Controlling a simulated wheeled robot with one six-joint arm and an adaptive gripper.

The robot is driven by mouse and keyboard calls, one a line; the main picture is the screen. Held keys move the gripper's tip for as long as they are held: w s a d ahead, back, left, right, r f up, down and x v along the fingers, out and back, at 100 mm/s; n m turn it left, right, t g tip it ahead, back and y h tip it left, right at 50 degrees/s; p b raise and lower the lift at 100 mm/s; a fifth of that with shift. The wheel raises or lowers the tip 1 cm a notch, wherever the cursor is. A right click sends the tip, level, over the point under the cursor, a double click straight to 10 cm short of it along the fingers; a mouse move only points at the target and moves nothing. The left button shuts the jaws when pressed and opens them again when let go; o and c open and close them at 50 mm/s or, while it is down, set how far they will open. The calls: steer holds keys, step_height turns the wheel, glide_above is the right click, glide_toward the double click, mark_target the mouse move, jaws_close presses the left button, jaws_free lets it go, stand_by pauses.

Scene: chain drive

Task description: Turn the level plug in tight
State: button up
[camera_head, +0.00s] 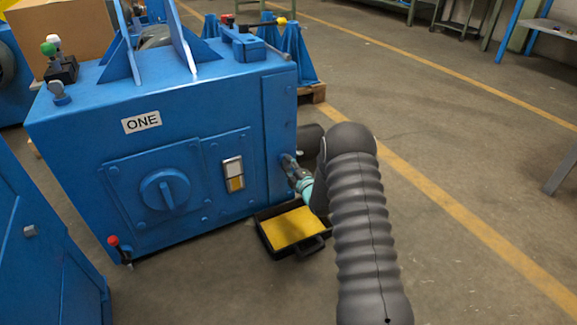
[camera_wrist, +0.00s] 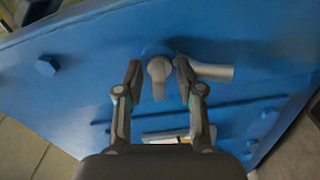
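The blue machine marked ONE (camera_head: 70,170) stands at left in the head view. A grey fitting (camera_head: 289,163) sticks out of its right side, beside my gripper (camera_head: 305,186), which my arm mostly hides. In the wrist view a grey part with a round head and short stem (camera_wrist: 158,78), apparently the level plug, stands out from the blue wall. My gripper (camera_wrist: 157,70) has one finger on each side of it, with a small gap on both sides. The fingers are open and hold nothing. Thread and seating are hidden.
A grey pipe stub (camera_wrist: 213,72) lies close beside the right finger. A black tray with yellow inside (camera_head: 267,248) is on the floor below. A sight glass (camera_head: 233,174) and a round knob (camera_head: 164,189) are on the front.

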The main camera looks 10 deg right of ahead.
jaws_close()
